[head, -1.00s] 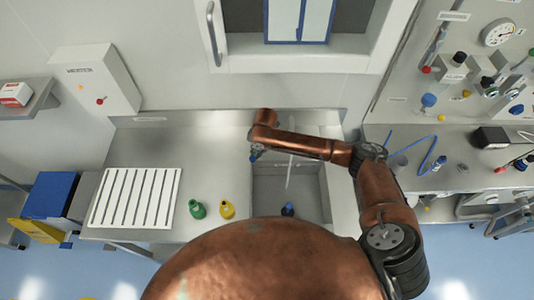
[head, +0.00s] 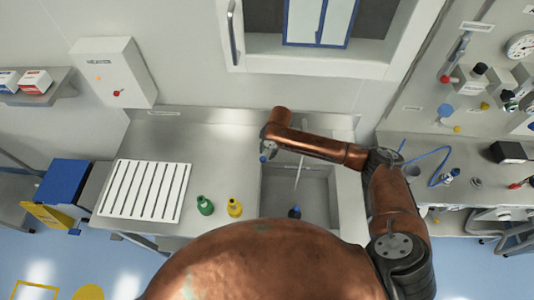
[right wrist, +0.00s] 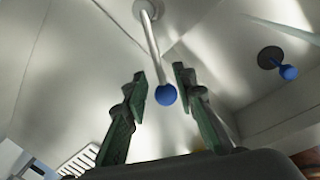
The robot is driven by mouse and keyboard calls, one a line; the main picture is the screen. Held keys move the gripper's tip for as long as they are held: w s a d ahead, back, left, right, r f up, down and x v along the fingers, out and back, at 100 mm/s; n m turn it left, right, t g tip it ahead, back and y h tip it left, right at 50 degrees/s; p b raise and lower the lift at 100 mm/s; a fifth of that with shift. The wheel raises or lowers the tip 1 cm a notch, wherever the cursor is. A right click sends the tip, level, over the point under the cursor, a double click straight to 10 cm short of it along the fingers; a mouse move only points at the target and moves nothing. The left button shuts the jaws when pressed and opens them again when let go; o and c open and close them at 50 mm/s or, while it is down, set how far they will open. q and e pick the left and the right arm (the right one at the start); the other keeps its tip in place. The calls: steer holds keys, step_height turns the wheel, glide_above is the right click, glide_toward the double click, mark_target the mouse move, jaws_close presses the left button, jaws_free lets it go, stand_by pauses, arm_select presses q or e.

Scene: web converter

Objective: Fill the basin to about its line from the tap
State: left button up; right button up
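The grey steel basin (head: 328,188) is set into the counter, partly hidden by my arm and body. A thin pale spout (head: 299,172) reaches over it. A blue-and-dark knobbed piece (head: 294,212) shows at the basin's near side. My right gripper (head: 266,150) is over the basin's far left corner, beside a blue ball knob (head: 263,158). In the right wrist view the gripper (right wrist: 163,85) is open. The blue ball (right wrist: 166,95), on the end of a thin rod, shows between its fingers with gaps on both sides. I cannot make out a fill line or water level.
A green bottle (head: 205,205) and a yellow bottle (head: 235,207) stand on the counter left of the basin. A white slotted rack (head: 146,190) lies further left. A wall box (head: 113,72) hangs above. The counter behind the bottles is clear.

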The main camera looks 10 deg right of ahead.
step_height(320, 180, up, 10)
steer(key=s+d, duration=0.1)
steer(key=shift+s+d+r, duration=0.15)
steer(key=shift+s+d, duration=0.05)
steer(key=shift+s, duration=0.05)
stand_by(0.8)
